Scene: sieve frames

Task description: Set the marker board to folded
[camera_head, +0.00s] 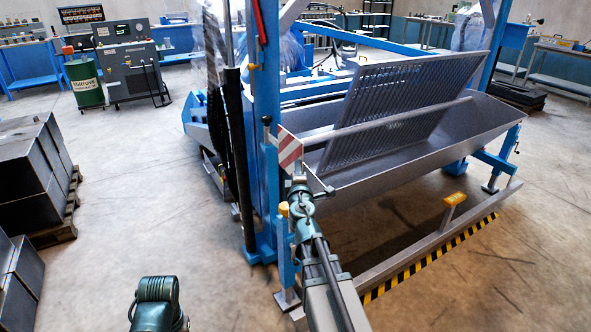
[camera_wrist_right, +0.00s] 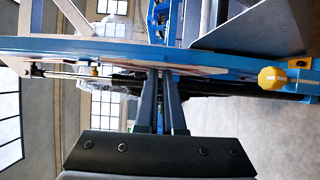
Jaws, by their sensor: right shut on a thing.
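The marker board (camera_head: 289,148) is a small plate with red and white slanted stripes. It stands out beside the blue post (camera_head: 268,120), at the near left end of the grey trough. My right gripper (camera_head: 297,180) is at the board's lower edge, shut on it. In the right wrist view the two dark fingers (camera_wrist_right: 165,82) reach up to the board (camera_wrist_right: 200,70), which shows nearly edge-on as a thin strip. The exact contact is small and partly hidden. Only a teal part of my left arm shows at the bottom of the head view; its gripper is out of the picture.
A slatted grey sieve panel (camera_head: 395,105) stands tilted over the trough (camera_head: 400,170). A low rail (camera_head: 420,250) with black and yellow stripes runs along the front. A yellow knob (camera_wrist_right: 271,78) lies right of my fingers. Dark blocks (camera_head: 30,170) stand left; the floor between is clear.

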